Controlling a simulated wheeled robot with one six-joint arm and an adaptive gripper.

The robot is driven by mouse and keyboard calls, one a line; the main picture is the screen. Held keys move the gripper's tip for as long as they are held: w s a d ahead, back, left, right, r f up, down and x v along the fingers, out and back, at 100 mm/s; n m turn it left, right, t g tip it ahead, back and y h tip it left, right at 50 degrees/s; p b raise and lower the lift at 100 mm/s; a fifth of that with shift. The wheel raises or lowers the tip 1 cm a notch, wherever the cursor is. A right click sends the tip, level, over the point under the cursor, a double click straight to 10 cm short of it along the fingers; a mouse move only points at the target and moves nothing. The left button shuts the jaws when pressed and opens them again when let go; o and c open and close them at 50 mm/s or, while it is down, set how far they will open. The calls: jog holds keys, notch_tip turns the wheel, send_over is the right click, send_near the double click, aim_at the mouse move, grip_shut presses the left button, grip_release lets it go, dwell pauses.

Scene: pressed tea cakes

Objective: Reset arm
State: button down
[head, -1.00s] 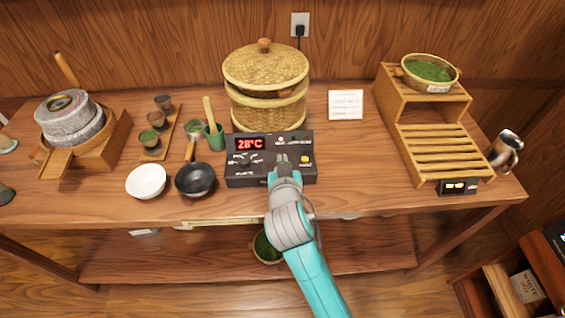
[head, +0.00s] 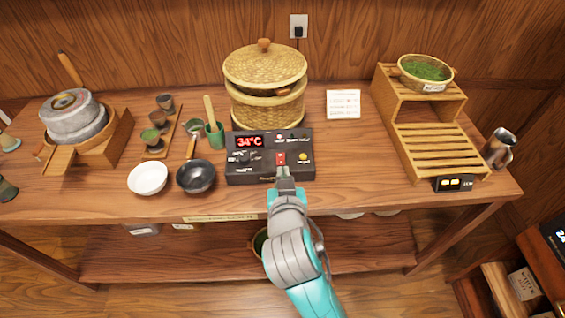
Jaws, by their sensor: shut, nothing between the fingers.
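My gripper (head: 284,171) is shut and empty. It is at the front edge of the dark control box (head: 235,174), just below a red switch (head: 281,158) on the panel. I cannot tell whether the fingertips touch the box. The box's red display (head: 250,141) reads 34°C. A yellow button (head: 303,157) and a knob sit on either side of the switch. My teal and grey arm reaches up from the bottom of the head view and hides part of the table edge.
A lidded woven steamer (head: 265,72) stands behind the box. A slatted wooden rack (head: 440,150) stands right. Tabletop between box and rack is clear.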

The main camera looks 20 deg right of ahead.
jog(key=shift+s+a+r, duration=0.1)
jog(key=shift+s+a, duration=0.1)
jog(key=shift+s, duration=0.4)
jog(key=s+d+f+n+y, duration=0.2)
jog(key=s+f+n+y, duration=0.25)
jog(key=s+f, duration=0.9)
jog(key=s+d+r+t, duration=0.1)
jog(key=s+r, duration=0.1)
jog(key=s, duration=1.8)
jog(key=shift+s+d+r+m+t, duration=0.2)
jog(key=shift+s+m+t, duration=0.1)
jog(key=shift+m, duration=0.15)
